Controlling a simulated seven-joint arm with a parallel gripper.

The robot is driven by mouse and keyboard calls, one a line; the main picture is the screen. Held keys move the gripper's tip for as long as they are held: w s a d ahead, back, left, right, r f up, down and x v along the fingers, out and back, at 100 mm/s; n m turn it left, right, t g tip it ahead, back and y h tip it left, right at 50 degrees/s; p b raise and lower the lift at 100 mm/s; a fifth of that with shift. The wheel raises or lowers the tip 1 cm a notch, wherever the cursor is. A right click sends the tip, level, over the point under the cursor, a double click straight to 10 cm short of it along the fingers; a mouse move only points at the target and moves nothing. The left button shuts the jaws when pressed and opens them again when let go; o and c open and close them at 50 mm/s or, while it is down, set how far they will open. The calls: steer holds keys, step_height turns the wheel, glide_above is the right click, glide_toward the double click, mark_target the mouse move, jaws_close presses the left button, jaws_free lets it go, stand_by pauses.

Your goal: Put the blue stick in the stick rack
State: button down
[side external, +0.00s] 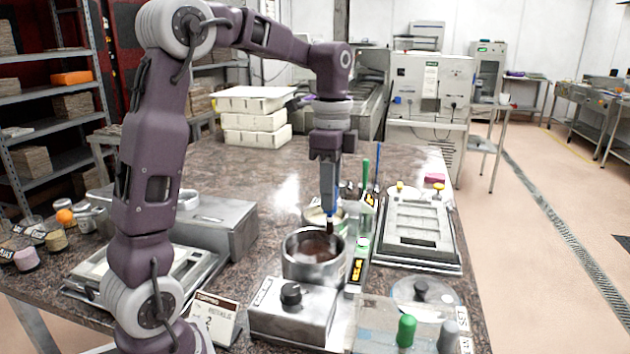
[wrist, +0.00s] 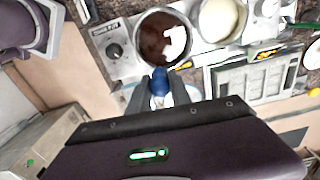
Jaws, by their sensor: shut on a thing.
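My gripper (side external: 329,162) points down above the melting pot (side external: 303,268), shut on a blue stick (side external: 328,192). The stick hangs roughly upright, with a dark brown lower end over the pot's mouth. In the wrist view the blue stick (wrist: 159,82) shows between my fingers (wrist: 160,95), and dark chocolate (wrist: 153,38) fills the pot. A narrow rack with yellow and green labels (side external: 357,268) stands just right of the pot. A green stick (side external: 364,178) and a thin blue one (side external: 376,172) rise near its far end. Its slots are too small to make out.
A second pot with pale contents (wrist: 219,18) stands beside the chocolate pot. A grey mould tray (side external: 415,232) lies right of the rack. White boxes (side external: 254,120) are stacked at the back. A small sign (side external: 212,317) stands in front.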

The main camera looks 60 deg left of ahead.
steer(key=w+d+f, duration=0.1)
steer(key=d+f, duration=0.6)
steer(key=d, duration=0.6)
steer(key=shift+a+f, duration=0.1)
steer(key=shift+f, duration=0.1)
stand_by(0.7)
steer(key=shift+f, duration=2.9)
steer(key=c, duration=1.1)
jaws_free()
